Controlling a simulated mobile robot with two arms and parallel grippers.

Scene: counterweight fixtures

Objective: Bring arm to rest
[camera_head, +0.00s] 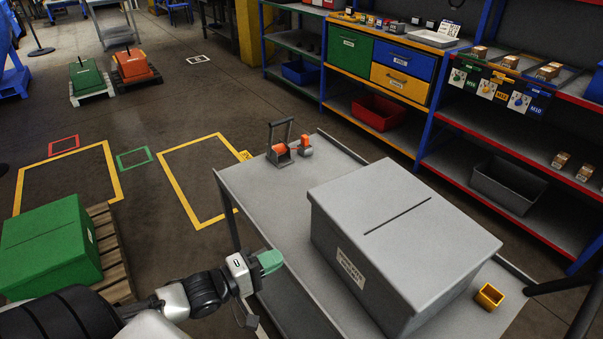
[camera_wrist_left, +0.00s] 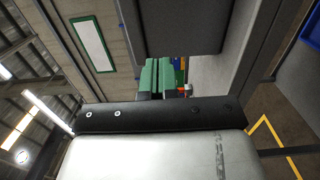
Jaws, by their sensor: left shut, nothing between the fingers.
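My left arm comes in from the lower left in the head view. Its gripper (camera_head: 268,262) has green fingertips, is shut and holds nothing. It is at the left edge of the grey cart (camera_head: 285,215), left of the big grey slotted box (camera_head: 400,235) and apart from it in the picture. In the left wrist view the green fingers (camera_wrist_left: 158,78) are together, with a grey surface close by. My right gripper does not show.
A small fixture with orange parts (camera_head: 282,152) stands at the cart's far end and a small yellow bin (camera_head: 489,297) at its near right. A green box (camera_head: 52,245) on a pallet is at left. Shelves (camera_head: 390,70) stand behind. Marked floor (camera_head: 198,180) lies clear at left.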

